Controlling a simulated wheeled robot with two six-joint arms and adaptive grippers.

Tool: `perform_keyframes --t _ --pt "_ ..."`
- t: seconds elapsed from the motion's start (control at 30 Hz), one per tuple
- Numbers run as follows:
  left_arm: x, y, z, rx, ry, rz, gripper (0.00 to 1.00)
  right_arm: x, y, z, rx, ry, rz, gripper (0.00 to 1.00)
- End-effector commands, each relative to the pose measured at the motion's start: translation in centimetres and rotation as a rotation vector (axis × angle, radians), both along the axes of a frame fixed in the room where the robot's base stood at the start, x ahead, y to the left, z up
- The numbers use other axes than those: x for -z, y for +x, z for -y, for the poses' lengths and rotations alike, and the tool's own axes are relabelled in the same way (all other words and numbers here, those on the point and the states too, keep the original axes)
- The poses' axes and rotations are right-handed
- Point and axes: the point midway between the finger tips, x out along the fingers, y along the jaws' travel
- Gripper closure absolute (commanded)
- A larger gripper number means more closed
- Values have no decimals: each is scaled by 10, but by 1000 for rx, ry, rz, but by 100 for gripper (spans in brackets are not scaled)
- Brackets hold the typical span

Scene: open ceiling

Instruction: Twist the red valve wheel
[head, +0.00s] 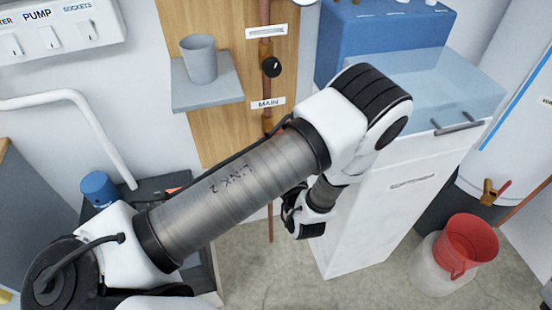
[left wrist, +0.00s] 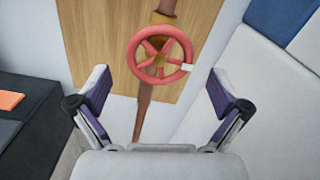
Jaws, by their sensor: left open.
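The red valve wheel (left wrist: 160,55) shows in the left wrist view, upper middle, on a vertical copper pipe in front of a wooden board. It has several spokes and a small white mark on its right rim. My left gripper (left wrist: 163,90) is open, its two fingers apart to the left and right of the wheel in the picture. The wheel appears beyond the fingertips, with nothing between them. In the head view my left arm crosses the middle and hides the wheel; part of the left gripper (head: 300,215) shows below the arm. My right gripper is in neither view.
The wooden board (head: 182,30) carries a shelf (head: 207,93) with a grey cup (head: 199,58) and a pipe with a black knob (head: 271,67). A white cabinet (head: 385,215) stands close on the right. A red bucket (head: 468,240) is further right. A dark box (left wrist: 30,120) lies left.

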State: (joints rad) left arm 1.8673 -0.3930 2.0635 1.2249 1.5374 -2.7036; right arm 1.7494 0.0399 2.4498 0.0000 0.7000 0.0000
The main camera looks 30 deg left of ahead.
Motion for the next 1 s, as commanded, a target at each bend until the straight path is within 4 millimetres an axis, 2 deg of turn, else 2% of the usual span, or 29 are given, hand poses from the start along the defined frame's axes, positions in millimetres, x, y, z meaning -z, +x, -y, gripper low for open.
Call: perform_keyframes --t 0.03,0.17,0.43,0.47,0.6,1.0 --pt "0 5 -8 -7 -2 1 0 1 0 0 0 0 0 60" --pt "-1 14 -18 -4 -2 0 0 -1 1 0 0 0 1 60" --pt "-1 17 -20 0 0 0 0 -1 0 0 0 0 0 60" --pt "-1 17 -20 0 0 0 7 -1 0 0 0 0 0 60" --pt "-1 17 -20 0 -1 1 56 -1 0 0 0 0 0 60" --pt "-1 17 -20 0 -19 22 56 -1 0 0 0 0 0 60"
